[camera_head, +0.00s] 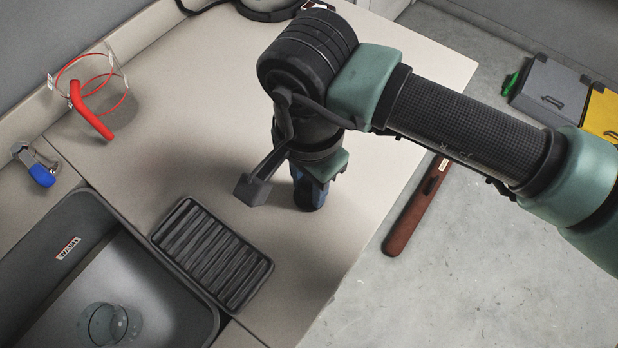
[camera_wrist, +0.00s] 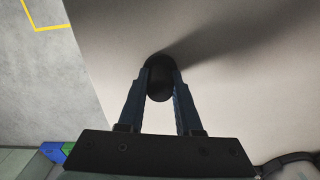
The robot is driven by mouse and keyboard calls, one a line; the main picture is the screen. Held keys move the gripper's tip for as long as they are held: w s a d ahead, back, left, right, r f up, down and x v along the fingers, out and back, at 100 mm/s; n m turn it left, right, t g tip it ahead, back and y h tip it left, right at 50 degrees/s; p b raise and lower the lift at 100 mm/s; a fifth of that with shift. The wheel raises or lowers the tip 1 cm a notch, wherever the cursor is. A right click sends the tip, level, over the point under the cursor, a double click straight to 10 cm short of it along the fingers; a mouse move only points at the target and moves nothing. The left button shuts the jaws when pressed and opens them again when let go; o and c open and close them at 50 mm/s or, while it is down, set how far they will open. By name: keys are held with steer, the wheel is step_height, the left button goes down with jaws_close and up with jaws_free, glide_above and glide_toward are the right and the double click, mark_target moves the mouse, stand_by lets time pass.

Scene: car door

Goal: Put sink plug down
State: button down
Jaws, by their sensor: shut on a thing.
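The sink plug (camera_wrist: 160,82) is a small dark, rounded piece. In the wrist view it sits between the two blue fingers of my gripper (camera_wrist: 160,66), which is shut on it. In the head view my gripper (camera_head: 309,192) points down over the pale worktop (camera_head: 375,195), right of the ribbed black tray. The plug is mostly hidden there behind the fingers and wrist. Its shadow in the wrist view starts close beside it, so it is low over the worktop. I cannot tell whether it touches.
The ribbed black tray (camera_head: 212,254) lies beside the dark sink (camera_head: 165,290), which holds a clear glass vessel (camera_head: 108,324). A blue-handled tap (camera_head: 38,172) and a red tube (camera_head: 90,110) are at the left. The worktop's right edge drops to the floor. Worktop around the gripper is clear.

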mark_target(309, 182)
steer(key=shift+f, duration=0.1)
steer(key=c, duration=0.6)
jaws_free()
steer(key=shift+r, duration=0.35)
step_height(309, 182, up, 12)
steer(key=shift+f, duration=0.15)
